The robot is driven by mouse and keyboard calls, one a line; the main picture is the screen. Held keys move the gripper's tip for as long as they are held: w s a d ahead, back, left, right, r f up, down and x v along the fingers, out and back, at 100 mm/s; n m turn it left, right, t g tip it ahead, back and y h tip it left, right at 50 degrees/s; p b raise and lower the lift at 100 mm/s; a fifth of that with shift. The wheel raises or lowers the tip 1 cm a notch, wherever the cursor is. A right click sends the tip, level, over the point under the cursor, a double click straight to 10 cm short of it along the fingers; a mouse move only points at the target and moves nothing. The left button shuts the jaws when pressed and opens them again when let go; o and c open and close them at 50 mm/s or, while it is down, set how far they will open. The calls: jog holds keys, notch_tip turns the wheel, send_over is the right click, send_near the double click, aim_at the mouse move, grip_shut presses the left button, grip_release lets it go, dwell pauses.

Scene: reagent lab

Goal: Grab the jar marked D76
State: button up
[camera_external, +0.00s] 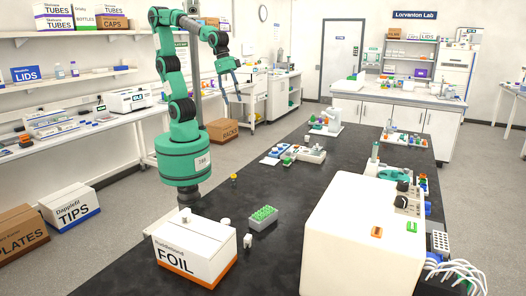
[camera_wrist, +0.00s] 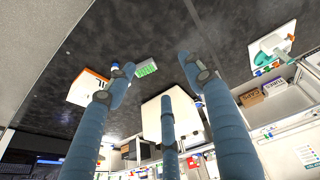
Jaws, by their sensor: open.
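No label reading D76 is legible in either view. Small pale jars or bottles stand near the FOIL box: one white jar (camera_external: 225,222) behind it, one white bottle (camera_external: 247,241) at its right, and a white piece (camera_external: 186,215) on its top edge. A small dark and yellow item (camera_external: 234,178) stands farther back on the black bench (camera_external: 275,190). My gripper (camera_external: 233,98) is raised above the bench's left side, apart from all of these. In the wrist view my gripper (camera_wrist: 157,76) has its blue fingers spread and nothing between them.
The FOIL box (camera_external: 194,255), a green tube rack (camera_external: 263,217) and a large white machine (camera_external: 363,235) crowd the near bench. Trays of small items (camera_external: 300,154) and a white instrument (camera_external: 326,122) stand farther back. Bare bench lies between them.

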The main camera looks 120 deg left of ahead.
jog(key=w+d+f+g, duration=0.1)
jog(key=w+d+f, duration=0.4)
jog(key=w+d, duration=0.3)
jog(key=n+g, duration=0.2)
jog(key=g, duration=0.1)
send_over(224, 221)
notch_tip(224, 221, down, 26)
jog(key=r, duration=0.1)
jog(key=shift+a+f+y+p, duration=0.1)
jog(key=shift+f+y+p, duration=0.15)
jog(key=shift+y+p, duration=0.2)
jog(key=shift+f, duration=0.1)
jog(key=shift+f+b, duration=0.5)
jog(key=shift+f, duration=3.7)
jog(key=shift+f, duration=0.1)
